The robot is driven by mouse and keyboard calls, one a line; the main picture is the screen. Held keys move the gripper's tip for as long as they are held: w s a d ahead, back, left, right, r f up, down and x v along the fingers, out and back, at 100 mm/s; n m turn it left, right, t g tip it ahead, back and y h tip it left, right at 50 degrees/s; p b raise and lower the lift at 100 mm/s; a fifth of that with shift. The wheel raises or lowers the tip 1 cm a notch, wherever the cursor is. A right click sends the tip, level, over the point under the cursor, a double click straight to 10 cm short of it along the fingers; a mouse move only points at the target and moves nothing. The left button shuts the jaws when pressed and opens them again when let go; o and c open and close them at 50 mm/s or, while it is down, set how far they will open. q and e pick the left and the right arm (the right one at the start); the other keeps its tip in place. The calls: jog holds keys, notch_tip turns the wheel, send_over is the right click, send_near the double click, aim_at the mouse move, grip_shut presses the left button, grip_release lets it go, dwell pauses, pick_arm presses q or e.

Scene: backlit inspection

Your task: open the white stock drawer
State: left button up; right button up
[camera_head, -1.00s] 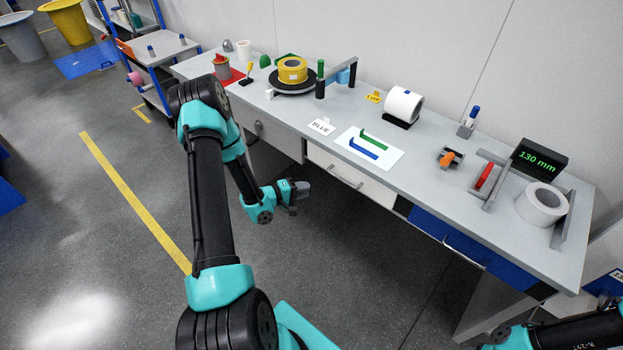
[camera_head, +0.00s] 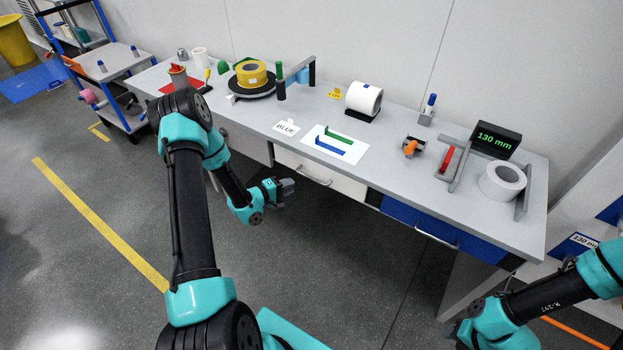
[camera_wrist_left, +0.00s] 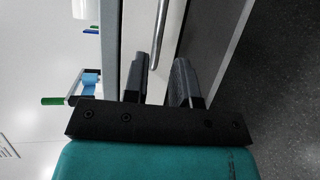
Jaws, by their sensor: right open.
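The white stock drawer (camera_head: 345,183) sits under the bench top and looks shut, its front flush with the bench. Its metal bar handle (camera_head: 314,179) runs along the front. My left gripper (camera_head: 286,188) is just in front of the drawer, left of the handle. In the left wrist view its two fingers (camera_wrist_left: 161,80) are apart, with the handle (camera_wrist_left: 165,35) lined up with the gap. I cannot tell whether the handle is between the fingertips. My right gripper (camera_head: 457,333) is at the bottom right, partly hidden by its arm, away from the drawer.
A blue drawer (camera_head: 440,228) is right of the white one. On the bench (camera_head: 240,122) are a BLUE card (camera_head: 286,127), a white sheet with green and blue brackets (camera_head: 333,145), tape rolls and a 130 mm display (camera_head: 495,140). The floor in front is clear.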

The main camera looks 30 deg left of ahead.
aim_at(312, 178)
pick_arm(q)
jog(key=x, duration=1)
jog(key=shift+w+d+f, duration=0.1)
jog(key=shift+w, duration=0.15)
grip_shut()
